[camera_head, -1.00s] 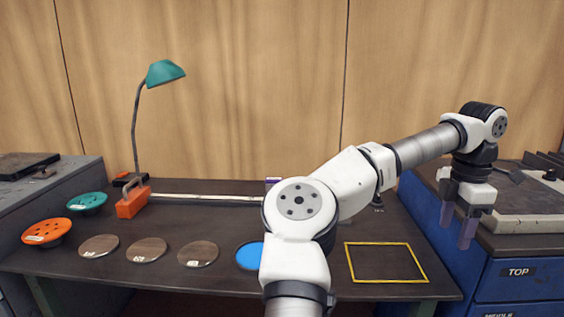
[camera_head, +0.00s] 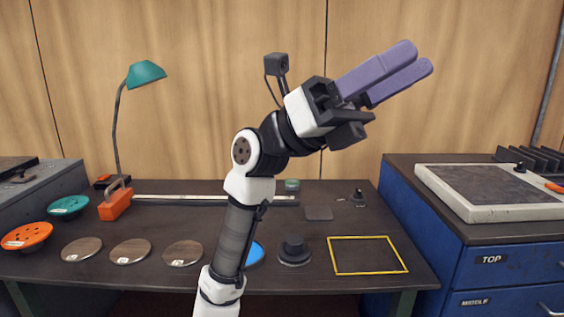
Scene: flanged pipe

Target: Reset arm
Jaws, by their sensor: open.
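My gripper (camera_head: 415,58) is raised high above the table, in front of the wooden wall. My arm rises from the bottom of the view and hides part of the table and part of the blue disc (camera_head: 256,253).
The dark table (camera_head: 300,275) bears an orange flange (camera_head: 26,236), a teal flange (camera_head: 68,206), several round discs, an orange toolbox (camera_head: 115,205), a black knobbed part (camera_head: 294,251) and a yellow square outline (camera_head: 367,237). A lamp (camera_head: 145,73) stands at the back left. A blue cabinet (camera_head: 500,268) stands at right.

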